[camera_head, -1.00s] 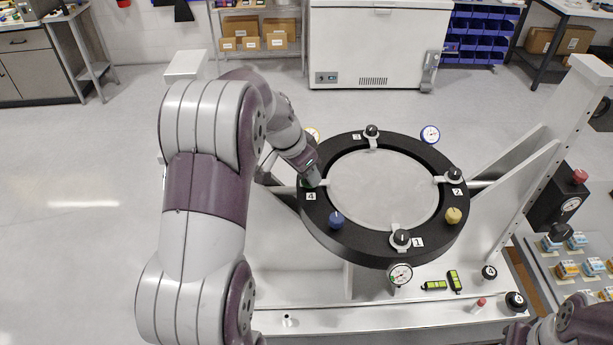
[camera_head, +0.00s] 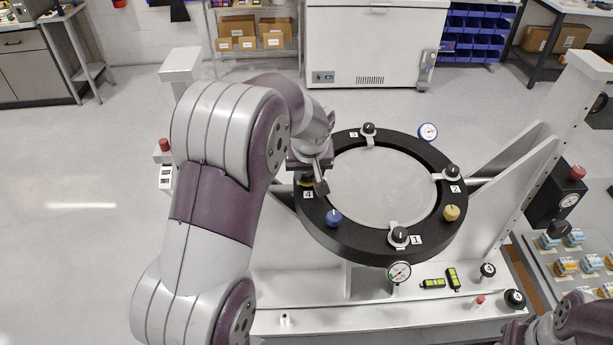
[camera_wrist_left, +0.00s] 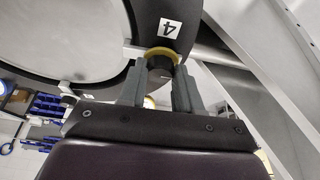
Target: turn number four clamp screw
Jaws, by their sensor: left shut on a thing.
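The black ring fixture (camera_head: 335,240) holds a round grey mirror (camera_head: 383,190). The number four label (camera_head: 308,194) is on the ring's left side, and it also shows in the wrist view (camera_wrist_left: 170,28). My left gripper (camera_head: 314,186) is at that spot and hides most of the number four clamp screw. In the wrist view, the left fingers (camera_wrist_left: 160,92) are on either side of its dark knob (camera_wrist_left: 160,72), with a yellow ring around it. My right gripper is not in view; part of my right arm shows at the lower right.
Clamp screws one (camera_head: 400,235), two (camera_head: 453,173) and three (camera_head: 369,129) sit around the ring. A blue knob (camera_head: 333,217) is close to the left gripper, and a yellow knob (camera_head: 451,212) is at right. A dial gauge (camera_head: 399,272) stands in front.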

